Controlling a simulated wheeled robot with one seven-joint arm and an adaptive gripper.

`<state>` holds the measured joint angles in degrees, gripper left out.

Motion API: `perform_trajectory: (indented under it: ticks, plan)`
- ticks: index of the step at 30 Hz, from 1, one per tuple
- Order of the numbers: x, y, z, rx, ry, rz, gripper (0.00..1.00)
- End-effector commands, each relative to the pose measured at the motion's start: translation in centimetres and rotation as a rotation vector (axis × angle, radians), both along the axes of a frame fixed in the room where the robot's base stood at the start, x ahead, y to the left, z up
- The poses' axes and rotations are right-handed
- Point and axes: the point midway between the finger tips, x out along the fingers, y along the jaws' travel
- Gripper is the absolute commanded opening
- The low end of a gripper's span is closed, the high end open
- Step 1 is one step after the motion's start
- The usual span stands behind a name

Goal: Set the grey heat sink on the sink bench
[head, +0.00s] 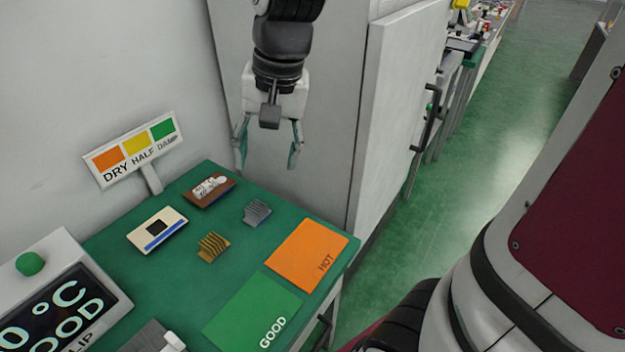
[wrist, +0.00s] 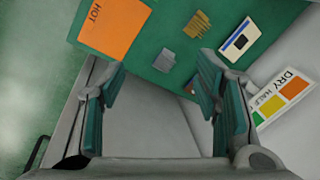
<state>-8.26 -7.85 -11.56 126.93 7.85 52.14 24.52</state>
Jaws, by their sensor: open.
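The grey heat sink (head: 257,212) is a small finned block lying on the green bench top (head: 185,280), between the brown tray and the orange HOT mat. It also shows in the wrist view (wrist: 164,61), beyond my fingertips. My gripper (head: 268,160) is open and empty, with teal finger pads. It hangs above and behind the bench's far edge, apart from the heat sink. In the wrist view my gripper (wrist: 160,90) spans the lower half. I cannot tell whether this green bench is the sink bench.
A gold heat sink (head: 213,247), a white card with a dark chip (head: 157,231), a brown tray with a white tube (head: 209,189), the orange HOT mat (head: 306,256) and the green GOOD mat (head: 253,311) lie around. A DRY/HALF/DAMP sign (head: 134,149) stands left. A grey cabinet (head: 330,120) stands behind.

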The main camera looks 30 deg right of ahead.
Motion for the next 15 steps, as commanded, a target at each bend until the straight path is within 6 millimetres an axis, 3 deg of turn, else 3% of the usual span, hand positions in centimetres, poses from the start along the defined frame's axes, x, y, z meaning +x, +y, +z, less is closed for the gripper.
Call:
perform_trajectory:
  ticks: [3,9,15]
  plan:
    - [-4.3,0.0,2.0,-0.036,-0.068,0.136,0.57]
    - [-10.7,-0.3,3.1,-0.140,-0.159,0.348,0.57]
    - [-14.7,-0.7,2.7,-0.237,-0.204,0.482,0.57]
